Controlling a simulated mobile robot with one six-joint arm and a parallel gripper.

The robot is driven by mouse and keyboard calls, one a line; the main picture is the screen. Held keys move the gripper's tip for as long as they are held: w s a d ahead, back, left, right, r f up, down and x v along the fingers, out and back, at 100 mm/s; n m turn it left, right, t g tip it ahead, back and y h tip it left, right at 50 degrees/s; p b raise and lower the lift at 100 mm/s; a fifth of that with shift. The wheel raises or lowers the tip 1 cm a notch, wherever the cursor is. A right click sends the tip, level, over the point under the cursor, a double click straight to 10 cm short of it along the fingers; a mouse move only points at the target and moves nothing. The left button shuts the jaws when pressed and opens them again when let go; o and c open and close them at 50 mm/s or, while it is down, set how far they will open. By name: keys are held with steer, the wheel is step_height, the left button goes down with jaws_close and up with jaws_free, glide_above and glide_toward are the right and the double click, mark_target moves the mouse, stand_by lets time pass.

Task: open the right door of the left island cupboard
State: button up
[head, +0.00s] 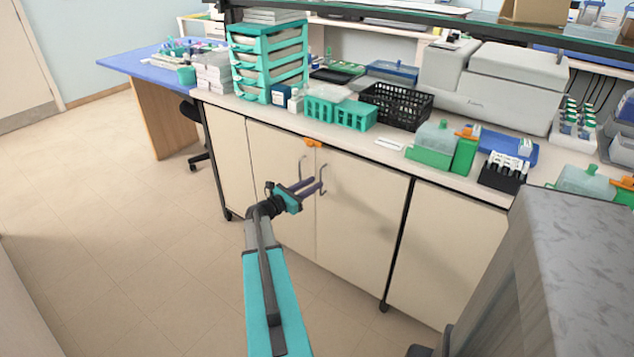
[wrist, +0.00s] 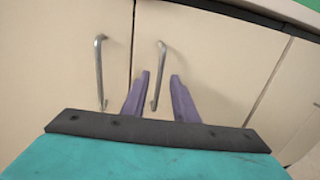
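The left island cupboard has two cream doors, the left door (head: 272,155) and the right door (head: 365,220), both flush and shut. Each has a thin grey bar handle near the middle seam. The right door's handle (head: 323,179) also shows upright in the wrist view (wrist: 160,65); the left door's handle (wrist: 98,72) stands to its left. My gripper (head: 316,184) is open at the right handle. In the wrist view its purple fingers (wrist: 160,78) stand either side of that handle's lower part, with the handle nearer the left finger. Whether they touch is not clear.
An orange latch-like piece (head: 313,143) sits at the counter edge above the seam. The counter holds a teal drawer rack (head: 268,60), a black basket (head: 397,105) and a grey machine (head: 495,85). Open floor (head: 130,230) lies to the left; a grey block (head: 560,250) stands at right.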

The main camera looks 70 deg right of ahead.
steer(key=shift+x, duration=1.4)
jaws_close()
stand_by(0.5)
